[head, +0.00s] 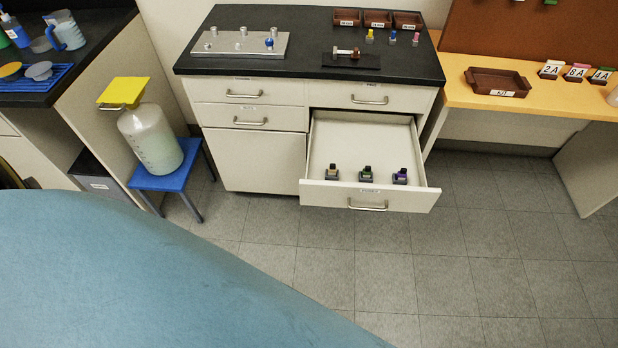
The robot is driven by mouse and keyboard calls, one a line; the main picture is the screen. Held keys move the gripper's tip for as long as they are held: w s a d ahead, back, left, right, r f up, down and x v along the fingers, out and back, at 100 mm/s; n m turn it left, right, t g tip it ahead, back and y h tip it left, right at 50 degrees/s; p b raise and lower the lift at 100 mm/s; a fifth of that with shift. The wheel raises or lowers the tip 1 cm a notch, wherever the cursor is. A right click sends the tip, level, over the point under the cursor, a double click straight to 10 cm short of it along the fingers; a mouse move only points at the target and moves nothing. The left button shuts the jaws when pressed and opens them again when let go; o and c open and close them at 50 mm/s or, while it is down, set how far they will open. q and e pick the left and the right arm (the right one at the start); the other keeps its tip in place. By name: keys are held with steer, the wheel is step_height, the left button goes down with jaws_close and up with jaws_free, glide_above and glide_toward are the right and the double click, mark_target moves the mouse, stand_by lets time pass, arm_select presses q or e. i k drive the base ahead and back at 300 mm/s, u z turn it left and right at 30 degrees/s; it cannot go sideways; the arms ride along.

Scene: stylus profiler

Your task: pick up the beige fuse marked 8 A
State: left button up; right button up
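The open drawer (360,133) of the cream cabinet holds three small fuse-like pieces on dark bases near its front. The left one has a beige or pale yellow top (333,169), the middle one is green (366,173), the right one is purple (400,177). Any marking on them is too small to read, so I cannot confirm which is marked 8 A. Yellow (370,35), blue (392,37) and pink (415,39) pieces stand on the black cabinet top. Neither of my grippers is in view.
A metal plate with posts (240,44) and small brown bins (377,18) are on the cabinet top. A brown tray (497,82) and labelled cards (576,73) are on the orange table. A jug (150,138) stands on a blue stool. Floor before the drawer is clear.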

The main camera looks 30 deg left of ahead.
mark_target(332, 169)
steer(key=u, duration=0.45)
steer(key=k, duration=1.05)
steer(key=u, duration=1.15)
steer(key=i, duration=1.15)
steer(key=z, duration=0.45)
steer(key=i, duration=0.9)
steer(key=z, duration=0.9)
